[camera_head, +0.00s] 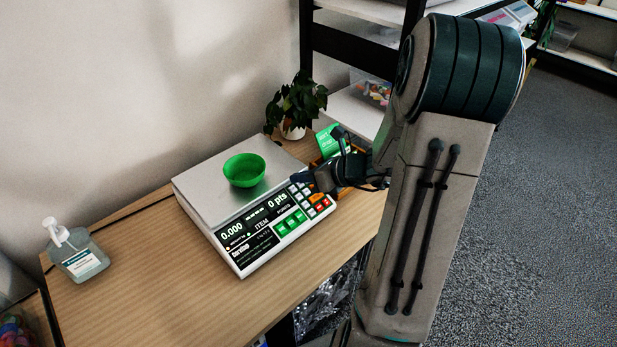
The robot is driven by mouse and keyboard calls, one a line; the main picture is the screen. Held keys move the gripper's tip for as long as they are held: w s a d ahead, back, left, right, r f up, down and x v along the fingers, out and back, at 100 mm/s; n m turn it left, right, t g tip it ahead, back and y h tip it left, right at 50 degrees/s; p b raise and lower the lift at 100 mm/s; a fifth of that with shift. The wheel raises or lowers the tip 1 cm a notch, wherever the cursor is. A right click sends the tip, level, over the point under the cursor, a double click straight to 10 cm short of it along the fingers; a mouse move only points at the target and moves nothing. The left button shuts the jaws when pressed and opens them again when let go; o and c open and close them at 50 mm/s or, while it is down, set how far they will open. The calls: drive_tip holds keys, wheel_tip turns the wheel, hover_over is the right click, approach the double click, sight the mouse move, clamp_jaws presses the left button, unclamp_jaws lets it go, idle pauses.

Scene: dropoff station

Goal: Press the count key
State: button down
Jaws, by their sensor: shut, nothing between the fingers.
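The white counting scale (207,213) stands on the wooden table, with a green bowl (244,170) on its metal plate. Its front panel reads 0.000 and 0 pts. Several green keys (290,222) sit at the middle of the panel, and white, orange and red keys (318,204) at the right. The key labels are too small to read, so I cannot tell which one is the count key. My gripper (306,181) is shut and empty at the right end of the scale, close over the upper keys. It hides part of the keypad. Contact cannot be told.
A potted plant (296,106) stands behind the scale, beside a green card (328,141) and an orange-brown box partly behind my gripper. A sanitizer bottle (77,250) stands at the left. Dark shelving (345,50) rises behind. The table front (180,300) is clear.

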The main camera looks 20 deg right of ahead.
drive_tip(key=w+d+f+m+t+h, duration=0.2)
drive_tip(key=d+f+m+t, duration=0.1)
drive_tip(key=d+m, duration=0.6)
drive_tip(key=shift+w+d+t+h, duration=0.2)
drive_tip(key=shift+w+t+h, duration=0.2)
drive_tip(key=shift+t, duration=0.1)
drive_tip(key=w+f+b, duration=0.1)
drive_tip(key=f+b, duration=0.1)
drive_tip(key=w+a+f+b, duration=0.1)
drive_tip(key=f+b, duration=0.1)
drive_tip(key=f, duration=0.1)
drive_tip(key=w+f+b, duration=0.1)
drive_tip(key=f+b, duration=0.2)
drive_tip(key=shift+w+a, duration=0.1)
drive_tip(key=shift+a, duration=0.05)
drive_tip(key=shift+f, duration=0.1)
idle(1.2)
drive_tip(key=shift+w+f+b, duration=0.15)
drive_tip(key=shift+f+b, duration=0.15)
drive_tip(key=shift+w+a+f+b, duration=0.1)
drive_tip(key=shift+f+b, duration=0.2)
drive_tip(key=shift+f, duration=0.05)
idle(0.6)
idle(0.4)
drive_tip(key=shift+s+r+p, duration=0.3)
drive_tip(key=shift+r+p, duration=0.4)
drive_tip(key=shift+r, duration=0.05)
